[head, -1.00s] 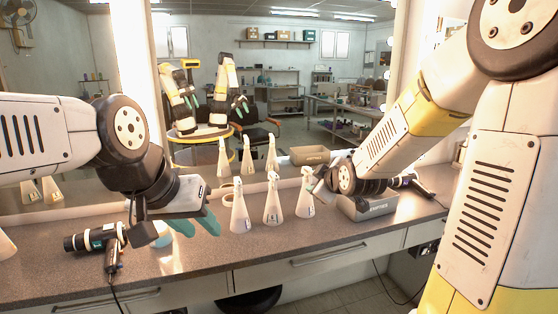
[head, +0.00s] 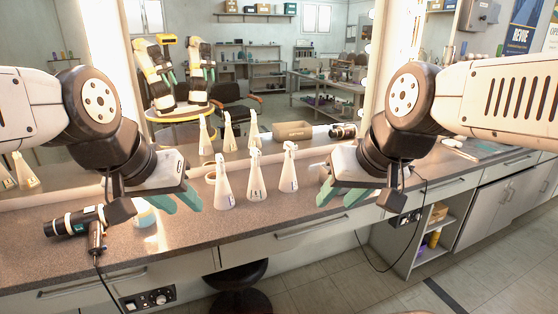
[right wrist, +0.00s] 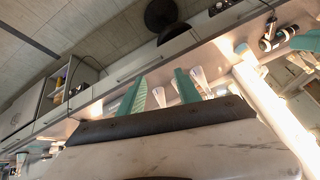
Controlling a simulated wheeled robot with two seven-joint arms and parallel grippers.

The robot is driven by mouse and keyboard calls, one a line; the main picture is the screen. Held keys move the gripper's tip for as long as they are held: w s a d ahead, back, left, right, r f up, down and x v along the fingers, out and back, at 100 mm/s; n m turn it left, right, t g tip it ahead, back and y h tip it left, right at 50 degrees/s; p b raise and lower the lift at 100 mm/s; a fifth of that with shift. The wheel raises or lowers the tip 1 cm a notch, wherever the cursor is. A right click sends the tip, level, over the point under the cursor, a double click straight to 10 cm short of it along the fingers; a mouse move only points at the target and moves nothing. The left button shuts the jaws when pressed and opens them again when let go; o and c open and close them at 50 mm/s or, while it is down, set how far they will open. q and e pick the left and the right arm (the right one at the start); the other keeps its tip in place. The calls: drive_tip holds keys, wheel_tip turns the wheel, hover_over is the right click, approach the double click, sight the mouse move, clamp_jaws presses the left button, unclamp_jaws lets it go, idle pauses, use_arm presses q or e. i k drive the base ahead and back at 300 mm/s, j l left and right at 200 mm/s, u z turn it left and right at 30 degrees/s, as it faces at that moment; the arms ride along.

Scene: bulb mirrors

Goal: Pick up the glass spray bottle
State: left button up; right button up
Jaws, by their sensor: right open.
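Three white, cone-shaped spray bottles stand upright in a row on the counter in the head view: a left one (head: 224,188), a middle one (head: 256,180) and a right one (head: 288,172). I cannot tell which is glass. My left gripper (head: 184,206) is open and empty, left of the row. My right gripper (head: 335,202) is open and empty, right of the row and apart from it. In the right wrist view its teal fingers (right wrist: 158,88) are spread, with a bottle (right wrist: 160,96) showing beyond the gap.
A hair dryer (head: 82,224) and a small pale jar (head: 145,214) lie left on the counter (head: 210,240), near my left gripper. A mirror behind repeats the bottles. A brown box (head: 292,131) shows in the mirror. A dark stool (head: 237,280) stands below the front edge.

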sight(288, 184)
drive_tip(key=i+l, duration=0.15)
drive_tip(key=i, duration=0.5)
drive_tip(key=i+l+z, duration=0.15)
drive_tip(key=i, duration=0.5)
